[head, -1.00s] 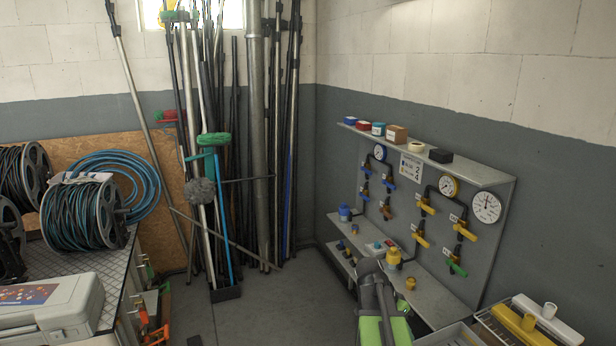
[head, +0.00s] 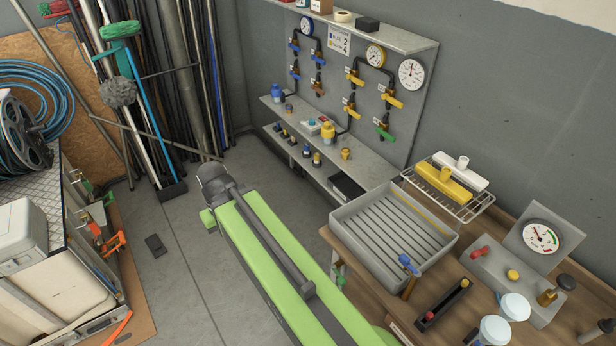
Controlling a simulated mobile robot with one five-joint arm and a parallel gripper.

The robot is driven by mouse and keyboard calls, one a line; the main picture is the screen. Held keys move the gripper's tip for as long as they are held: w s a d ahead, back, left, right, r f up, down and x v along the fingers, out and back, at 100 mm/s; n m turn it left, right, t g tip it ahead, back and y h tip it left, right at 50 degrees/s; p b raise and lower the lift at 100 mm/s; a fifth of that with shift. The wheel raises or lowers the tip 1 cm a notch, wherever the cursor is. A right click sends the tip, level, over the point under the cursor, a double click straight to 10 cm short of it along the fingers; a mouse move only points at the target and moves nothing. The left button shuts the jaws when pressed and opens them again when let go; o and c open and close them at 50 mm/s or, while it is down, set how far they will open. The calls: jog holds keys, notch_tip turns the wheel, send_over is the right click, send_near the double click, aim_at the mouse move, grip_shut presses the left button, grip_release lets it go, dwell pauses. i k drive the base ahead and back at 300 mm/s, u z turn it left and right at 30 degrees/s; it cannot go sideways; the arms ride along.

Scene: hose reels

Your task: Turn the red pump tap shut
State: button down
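A grey pump unit (head: 505,285) stands on the wooden bench at the right. A small red tap (head: 479,253) sits on its top, near the left back corner. A yellow knob (head: 513,274) is to its right, and a round white gauge (head: 541,237) stands on a plate behind. The red tap is small in view, so I cannot tell how far it is turned. My green arm crosses the bottom middle, left of the bench and apart from the tap. I cannot make out any gripper fingers.
A grey ribbed tray (head: 394,228), a blue-handled valve (head: 408,264) and a black holder (head: 443,305) lie left of the pump. White-topped jars (head: 514,307) stand in front of it. A wire rack (head: 448,187) is behind. The wall panel (head: 387,118) carries several taps.

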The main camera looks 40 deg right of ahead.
aim_at(475, 254)
jog(key=z, duration=2.35)
jog(key=k, duration=0.55)
jog(key=z, duration=0.6)
jog(key=i, duration=0.5)
jog(key=z, duration=0.1)
